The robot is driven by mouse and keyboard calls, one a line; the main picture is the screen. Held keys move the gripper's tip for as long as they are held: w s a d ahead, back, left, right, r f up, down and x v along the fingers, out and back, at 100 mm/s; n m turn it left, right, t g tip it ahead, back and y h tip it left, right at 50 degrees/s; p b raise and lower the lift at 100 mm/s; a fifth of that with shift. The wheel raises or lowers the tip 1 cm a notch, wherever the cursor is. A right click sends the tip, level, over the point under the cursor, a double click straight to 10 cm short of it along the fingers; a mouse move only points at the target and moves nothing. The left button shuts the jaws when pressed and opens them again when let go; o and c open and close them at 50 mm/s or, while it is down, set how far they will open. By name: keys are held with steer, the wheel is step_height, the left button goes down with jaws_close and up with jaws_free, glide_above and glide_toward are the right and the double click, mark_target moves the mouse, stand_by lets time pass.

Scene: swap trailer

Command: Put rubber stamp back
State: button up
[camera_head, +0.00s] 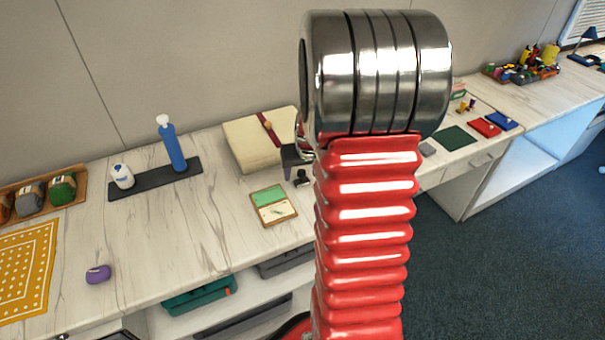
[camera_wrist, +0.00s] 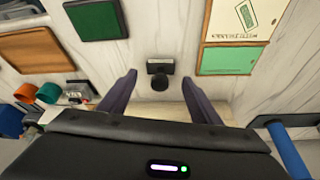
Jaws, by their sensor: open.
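A small rubber stamp (camera_wrist: 158,67) with a black knob handle is on the pale wood worktop in the wrist view. My gripper (camera_wrist: 158,79) is open, one finger on each side of the stamp, with gaps between fingers and stamp. In the head view, the small dark stamp (camera_head: 301,179) shows just left of my red arm. The dark end of my gripper (camera_head: 292,158) is close by it, partly hidden by the arm. I cannot tell whether the fingers are level with the handle or above it.
A wooden case with a green panel (camera_head: 273,205) lies left of the stamp; it also shows in the wrist view (camera_wrist: 238,25). A cream box (camera_head: 250,143) is behind. A blue bottle (camera_head: 171,144) stands farther left. A green pad (camera_wrist: 95,20) is near the wrist view's top.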

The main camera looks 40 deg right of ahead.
steer(key=v, duration=1)
steer(key=shift+r, duration=0.35)
steer(key=shift+s+a, duration=0.1)
steer(key=shift+s, duration=0.05)
steer(key=s+a+r+n, duration=0.2)
steer(key=s+a+r, duration=0.1)
steer(key=a, duration=0.6)
steer(key=s+a+r+n+t+y, duration=0.1)
steer(key=s+a, duration=0.4)
steer(key=a, duration=0.5)
steer(key=s+a+r+n+y, duration=0.1)
steer(key=s+a+r, duration=0.3)
steer(key=a, duration=0.6)
steer(key=shift+s+r+n+t, duration=0.2)
steer(key=shift+r+n+t, duration=0.15)
steer(key=shift+n, duration=0.55)
steer(key=shift+a, duration=0.1)
